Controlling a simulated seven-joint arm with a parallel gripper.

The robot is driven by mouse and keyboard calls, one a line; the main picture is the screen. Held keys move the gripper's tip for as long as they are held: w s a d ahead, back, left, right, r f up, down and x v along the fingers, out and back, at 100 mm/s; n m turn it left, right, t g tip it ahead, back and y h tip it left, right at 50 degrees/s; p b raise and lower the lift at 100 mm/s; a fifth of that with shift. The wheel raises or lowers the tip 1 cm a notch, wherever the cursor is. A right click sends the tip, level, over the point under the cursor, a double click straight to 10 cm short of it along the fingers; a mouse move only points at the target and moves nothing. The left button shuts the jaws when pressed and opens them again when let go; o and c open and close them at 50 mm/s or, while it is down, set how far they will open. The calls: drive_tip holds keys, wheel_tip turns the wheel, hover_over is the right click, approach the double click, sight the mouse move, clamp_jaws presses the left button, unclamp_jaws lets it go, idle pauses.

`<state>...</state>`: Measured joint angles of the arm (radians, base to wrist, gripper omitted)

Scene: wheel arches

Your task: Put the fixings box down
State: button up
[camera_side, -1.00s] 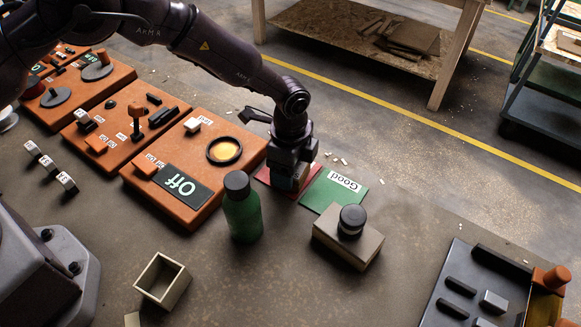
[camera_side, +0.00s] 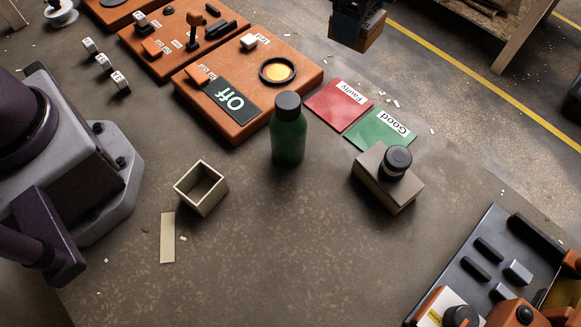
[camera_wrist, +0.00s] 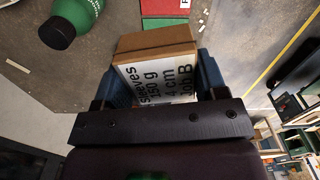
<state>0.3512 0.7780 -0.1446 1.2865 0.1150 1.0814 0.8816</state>
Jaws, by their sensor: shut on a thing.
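My gripper (camera_side: 354,20) is shut on the fixings box (camera_side: 362,36), a brown carton held high at the top of the side view. In the wrist view the box (camera_wrist: 155,42) sits between the blue fingers of my gripper (camera_wrist: 160,80). Its white label reads "sleeves", "150 g", "4 cm", "Job B". The red mat marked Faulty (camera_side: 338,104) lies bare on the table. The green mat marked Good (camera_side: 378,131) lies beside it, also bare. The box appears clear of the table; its exact height cannot be told.
A green bottle (camera_side: 289,140) stands upright left of the mats. A beige block (camera_side: 386,190) with a black-capped jar (camera_side: 396,162) stands by the green mat. An open cream box (camera_side: 203,190), orange panels (camera_side: 235,110) and a dark tray (camera_side: 482,240) surround free front table.

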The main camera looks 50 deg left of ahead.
drive_tip(key=s+d+r+m, duration=0.1)
drive_tip(key=s+d, duration=0.1)
drive_tip(key=s, duration=1.7)
drive_tip(key=s+a+f+m, duration=0.15)
drive_tip(key=s+a, duration=0.35)
drive_tip(key=s, duration=0.7)
hover_over(287, 212)
drive_tip(key=shift+n, duration=0.25)
drive_tip(key=f, duration=1.4)
drive_tip(key=shift+s+a+f, duration=0.1)
drive_tip(key=shift+s+a, duration=0.1)
drive_tip(key=shift+a, duration=0.05)
drive_tip(key=shift+w+d+f, duration=0.15)
drive_tip(key=shift+d+f, duration=0.05)
drive_tip(key=shift+f, duration=0.1)
drive_tip(key=shift+d+f, duration=0.1)
drive_tip(key=shift+f, duration=1.5)
